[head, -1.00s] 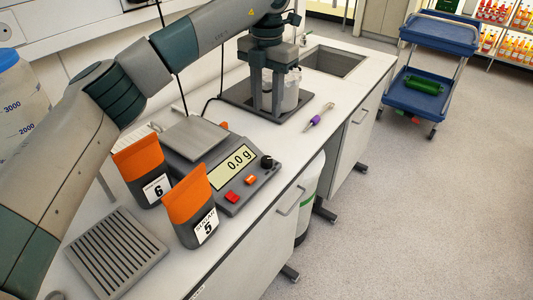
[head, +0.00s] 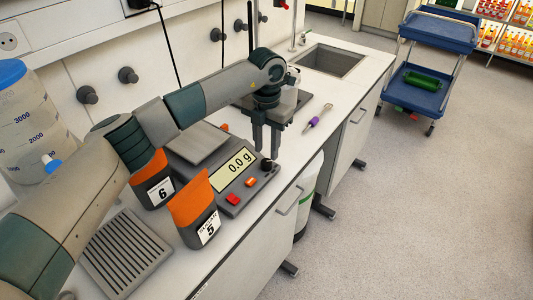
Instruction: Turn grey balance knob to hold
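The grey balance (head: 228,205) stands on the bench. Its display (head: 237,168) reads 0.0 g and its flat weighing plate (head: 200,143) is empty. The balance knob (head: 267,165) looks dark grey to black and sits at the right end of the control panel, beside an orange button (head: 250,182) and a red button (head: 232,199). My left gripper (head: 266,153) points down just above and behind the knob, its two fingers apart with a gap between them. I cannot tell whether the fingers touch the knob. My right gripper is out of view.
A slotted grey tray (head: 124,252) lies at the near left. A purple-and-white tool (head: 318,118) lies on clear bench towards the sink (head: 330,60).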

